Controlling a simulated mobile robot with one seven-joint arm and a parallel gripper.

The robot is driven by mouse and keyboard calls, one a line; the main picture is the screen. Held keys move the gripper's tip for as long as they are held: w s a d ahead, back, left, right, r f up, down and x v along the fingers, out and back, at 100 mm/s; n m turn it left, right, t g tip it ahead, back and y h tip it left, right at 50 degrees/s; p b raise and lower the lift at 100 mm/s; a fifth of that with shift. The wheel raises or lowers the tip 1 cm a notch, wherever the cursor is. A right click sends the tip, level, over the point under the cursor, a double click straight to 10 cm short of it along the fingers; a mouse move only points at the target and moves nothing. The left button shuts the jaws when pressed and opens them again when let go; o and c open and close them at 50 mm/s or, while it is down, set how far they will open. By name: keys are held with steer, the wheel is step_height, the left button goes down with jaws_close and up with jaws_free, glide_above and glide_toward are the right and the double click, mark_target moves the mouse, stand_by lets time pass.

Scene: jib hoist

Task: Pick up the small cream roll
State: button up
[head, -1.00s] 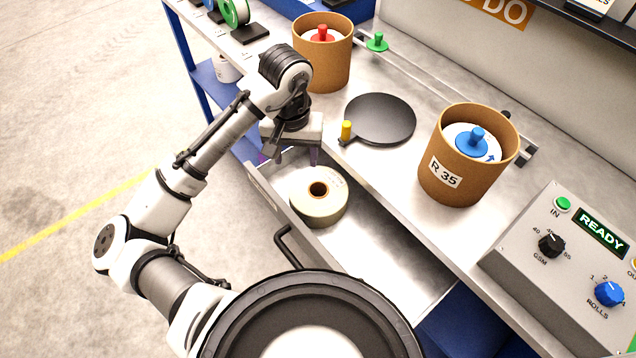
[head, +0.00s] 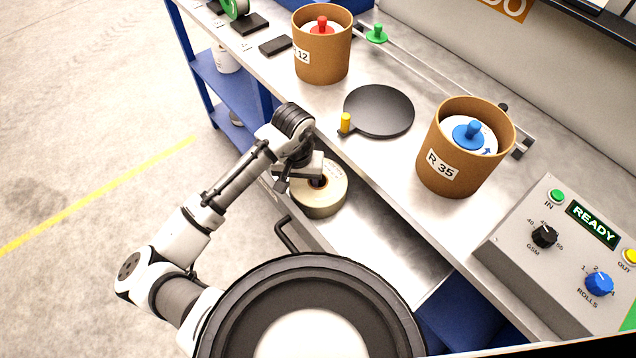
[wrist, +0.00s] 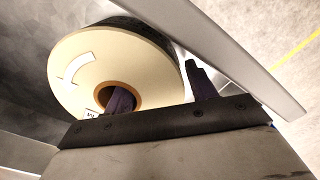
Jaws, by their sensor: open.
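The cream roll (head: 323,196) lies flat in the open drawer below the bench top, its brown core facing up. My gripper (head: 300,184) is over the roll's left part in the head view and hides some of it. In the wrist view the roll (wrist: 75,70) fills the upper left. There my gripper (wrist: 160,90) is open, with one dark finger at the roll's core hole and the other outside the roll's rim, beside the drawer wall. The roll's wall lies between the two fingers. I cannot tell how deep the finger is in the core.
The drawer (head: 385,250) has bare floor right of the roll; its wall (wrist: 235,50) runs close to the outer finger. The bench holds a black disc (head: 379,110), a tub marked R 35 (head: 440,175), another tub (head: 322,65) and a control box (head: 560,260).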

steer(key=shift+f, duration=0.6)
steer(key=c, duration=1.2)
steer(key=shift+w+r, duration=0.1)
steer(key=shift+r, duration=0.15)
